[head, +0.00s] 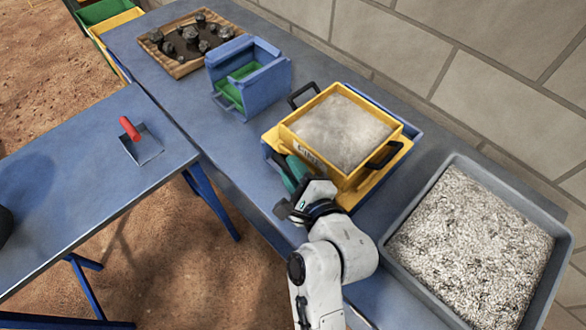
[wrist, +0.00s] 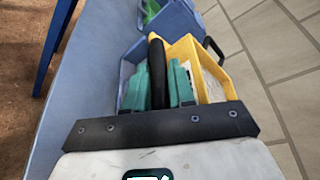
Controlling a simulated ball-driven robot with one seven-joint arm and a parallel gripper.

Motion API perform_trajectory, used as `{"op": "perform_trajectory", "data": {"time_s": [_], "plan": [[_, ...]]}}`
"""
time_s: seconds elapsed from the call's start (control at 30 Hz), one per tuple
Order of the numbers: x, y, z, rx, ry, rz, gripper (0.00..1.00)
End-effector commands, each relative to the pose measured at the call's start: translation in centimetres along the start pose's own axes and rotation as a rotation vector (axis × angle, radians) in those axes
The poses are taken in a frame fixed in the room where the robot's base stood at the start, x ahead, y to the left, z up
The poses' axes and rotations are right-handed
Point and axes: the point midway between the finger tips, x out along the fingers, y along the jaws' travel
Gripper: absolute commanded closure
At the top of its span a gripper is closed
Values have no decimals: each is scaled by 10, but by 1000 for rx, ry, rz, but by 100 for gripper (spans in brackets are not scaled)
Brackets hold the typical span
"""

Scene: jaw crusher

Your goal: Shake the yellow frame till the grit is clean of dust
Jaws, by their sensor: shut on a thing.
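The yellow frame (head: 318,155) has a label and two black handles. It stands on a yellow base with blue parts beneath it on the long blue table. Pale grey, dusty-looking grit (head: 345,130) fills it. My gripper (head: 291,172) is at the frame's near left side. In the wrist view, its teal fingers (wrist: 168,84) are shut on an upright black bar (wrist: 157,62) beside the yellow frame (wrist: 186,52). I cannot tell what the bar is joined to. Its lower end is hidden by the gripper.
A grey tray of speckled grit (head: 386,238) stands close on the right. A blue box with green inside (head: 262,92) and a wooden tray of rocks (head: 184,70) lie beyond, on the left. A red-handled tool (head: 130,128) lies on the other table. A block wall stands behind.

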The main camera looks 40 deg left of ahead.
Motion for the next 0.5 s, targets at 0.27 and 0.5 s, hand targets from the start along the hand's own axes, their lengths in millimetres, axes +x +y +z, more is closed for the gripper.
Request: {"op": "perform_trajectory", "data": {"time_s": [0.27,0.5], "plan": [[3,-5,-8,2,4,-2,100],[9,-15,-22,1,1,1,100]]}}
